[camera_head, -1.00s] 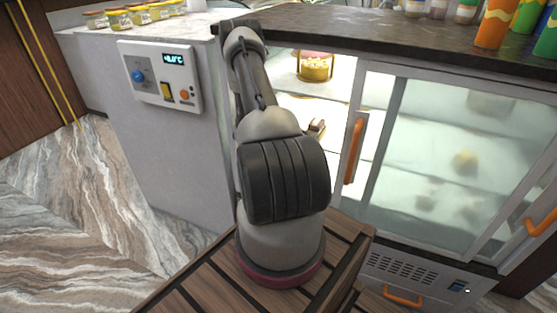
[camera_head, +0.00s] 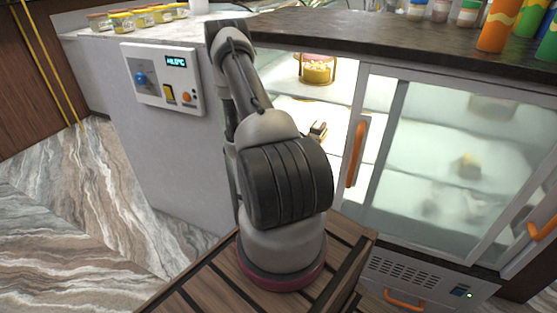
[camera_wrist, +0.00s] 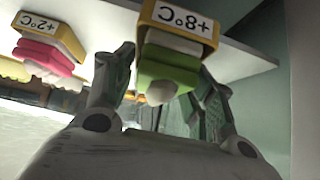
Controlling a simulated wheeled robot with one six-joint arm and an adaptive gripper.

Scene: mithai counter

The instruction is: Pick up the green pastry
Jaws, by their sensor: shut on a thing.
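In the wrist view, which is upside down, the green pastry (camera_wrist: 172,74) has green layers with a pale layer between them and a pale round piece at one end. My gripper (camera_wrist: 166,64) has one finger on each side of it and is shut on it. A yellow holder with a "+8°C" label (camera_wrist: 182,18) is right beside the pastry. In the head view my arm reaches into the open left part of the display case; the gripper and the green pastry are hidden there.

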